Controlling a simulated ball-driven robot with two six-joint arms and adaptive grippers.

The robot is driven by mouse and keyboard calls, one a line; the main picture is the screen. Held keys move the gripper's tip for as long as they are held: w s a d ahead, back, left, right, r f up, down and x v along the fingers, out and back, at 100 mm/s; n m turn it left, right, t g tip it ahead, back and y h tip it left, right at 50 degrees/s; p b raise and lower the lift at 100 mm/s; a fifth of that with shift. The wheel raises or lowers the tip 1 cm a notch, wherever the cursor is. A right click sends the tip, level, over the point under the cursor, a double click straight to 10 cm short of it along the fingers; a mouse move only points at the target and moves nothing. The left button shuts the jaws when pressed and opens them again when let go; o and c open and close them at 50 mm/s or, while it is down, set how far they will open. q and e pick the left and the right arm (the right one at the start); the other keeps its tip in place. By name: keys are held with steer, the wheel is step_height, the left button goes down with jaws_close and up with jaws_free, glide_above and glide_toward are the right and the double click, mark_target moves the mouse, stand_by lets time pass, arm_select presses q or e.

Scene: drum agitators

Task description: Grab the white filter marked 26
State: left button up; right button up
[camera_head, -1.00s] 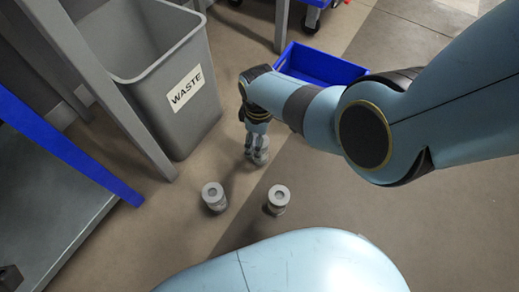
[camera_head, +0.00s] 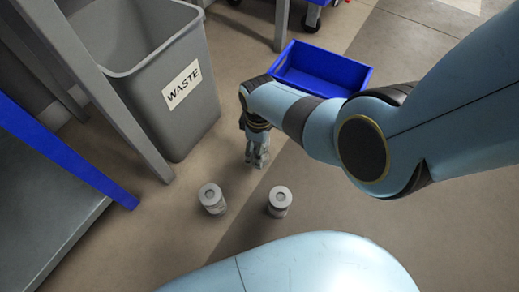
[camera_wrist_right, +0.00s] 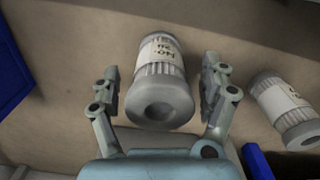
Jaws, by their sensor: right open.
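Two light filters stand upright on the floor in the head view, a left one (camera_head: 212,198) and a right one (camera_head: 280,201). My right gripper (camera_head: 257,158) points down, beyond them in the picture. In the right wrist view, one white filter (camera_wrist_right: 160,80) with a ribbed body and hollow end lies between the two spread fingers of the right gripper (camera_wrist_right: 160,68), with gaps at both sides. Its label is upside down and its number is not clearly readable. The other filter (camera_wrist_right: 285,108) is to the right, outside the fingers. My left gripper is not in view.
A grey bin marked WASTE (camera_head: 150,75) stands at the upper left. A blue open box (camera_head: 320,68) is behind my right arm. A grey shelf with a blue edge (camera_head: 65,150) fills the left side. The floor to the right of the filters is clear.

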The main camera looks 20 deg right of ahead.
steer(key=c, duration=1.3)
steer(key=shift+o, duration=0.2)
steer(key=shift+r, duration=0.1)
